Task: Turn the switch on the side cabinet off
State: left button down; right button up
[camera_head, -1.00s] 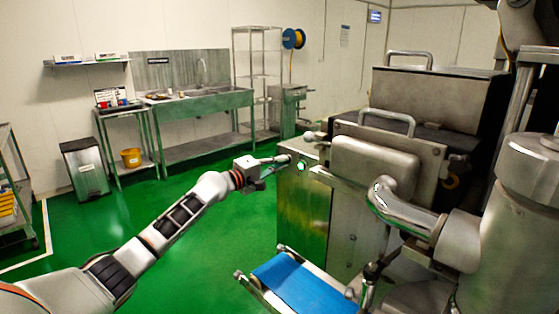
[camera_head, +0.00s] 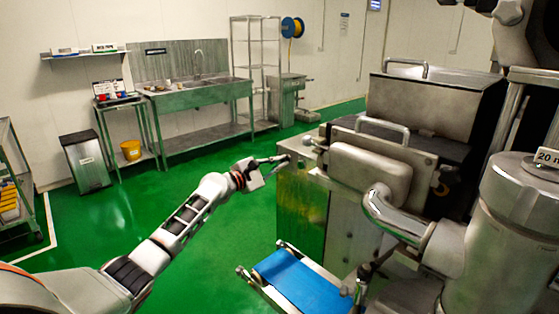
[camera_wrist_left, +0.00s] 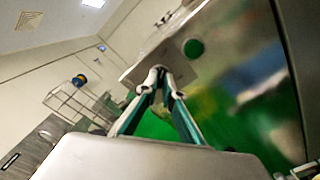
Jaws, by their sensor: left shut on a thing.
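The side cabinet (camera_head: 303,212) is a metal box with a smeared front, right of centre in the head view. Its panel (camera_wrist_left: 235,72) fills the right of the left wrist view. My left gripper (camera_head: 280,160) reaches the cabinet's upper left corner. In the left wrist view its two fingers (camera_wrist_left: 160,80) converge at the panel, shut on a small part that seems to be the switch. The fingertips hide most of that part, so its turn position cannot be told. A round green button (camera_wrist_left: 193,48) sits on the panel just beyond the fingertips. My right gripper is out of view.
A blue conveyor belt (camera_head: 295,281) juts out low in front of the cabinet. A steel machine (camera_head: 372,168) stands on the right. A sink table (camera_head: 205,97), a bin (camera_head: 86,164) and a shelf rack (camera_head: 255,65) stand at the back.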

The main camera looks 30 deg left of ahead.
pick_arm(q)
jog(key=shift+n, duration=0.4)
jog(key=c, duration=2.2)
grip_release()
jog(key=shift+s, duration=0.1)
jog(key=shift+s+a, duration=0.15)
jog(key=shift+s, duration=0.15)
jog(key=v, duration=1.1)
jog(key=shift+s, duration=0.1)
